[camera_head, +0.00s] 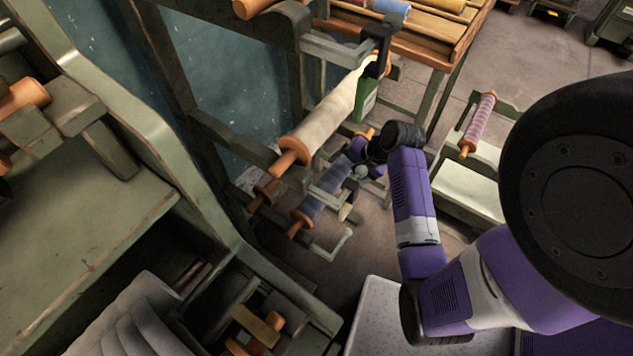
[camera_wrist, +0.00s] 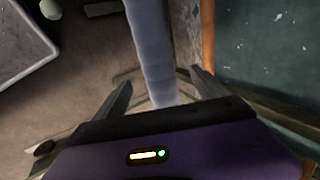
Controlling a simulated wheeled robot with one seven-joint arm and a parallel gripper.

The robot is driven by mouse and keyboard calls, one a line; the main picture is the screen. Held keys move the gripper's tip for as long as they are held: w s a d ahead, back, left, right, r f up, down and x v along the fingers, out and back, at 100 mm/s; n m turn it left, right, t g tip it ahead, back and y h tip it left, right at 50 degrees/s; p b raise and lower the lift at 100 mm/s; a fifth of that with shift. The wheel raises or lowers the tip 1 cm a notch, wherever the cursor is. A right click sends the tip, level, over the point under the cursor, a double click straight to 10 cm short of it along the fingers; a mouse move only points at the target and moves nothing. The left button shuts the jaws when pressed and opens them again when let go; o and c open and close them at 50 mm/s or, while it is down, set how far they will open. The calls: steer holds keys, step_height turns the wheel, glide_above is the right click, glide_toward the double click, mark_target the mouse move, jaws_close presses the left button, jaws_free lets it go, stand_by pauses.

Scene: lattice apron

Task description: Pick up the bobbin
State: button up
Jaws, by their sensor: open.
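A blue-grey bobbin (camera_head: 323,192) with orange ends lies slanted in a lower holder on the green frame, beneath a larger cream bobbin. In the wrist view the blue-grey bobbin (camera_wrist: 155,50) runs down from the top edge, between the fingers. My gripper (camera_wrist: 160,80) is open, with one finger on each side of the bobbin and gaps visible. Its lower part is hidden behind my gripper body. In the head view my purple wrist reaches in from the right beside the bobbin; the fingertips are hard to make out.
The cream bobbin (camera_head: 325,120) hangs just above on its own bracket. A pink striped bobbin (camera_head: 479,123) sits on a stand at right. A wooden tray (camera_head: 432,48) with several bobbins is at the top. Green machine frames (camera_head: 95,215) fill the left. Floor shows at lower middle.

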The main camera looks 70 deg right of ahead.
mark_target(338, 175)
steer(key=shift+s+a+f, duration=0.1)
steer(key=shift+a+f, duration=0.05)
steer(key=shift+a, duration=0.3)
steer(key=shift+f, duration=0.25)
steer(key=shift+b+x, duration=0.55)
steer(key=shift+x, duration=3.1)
steer(key=shift+r, duration=0.15)
jaws_close()
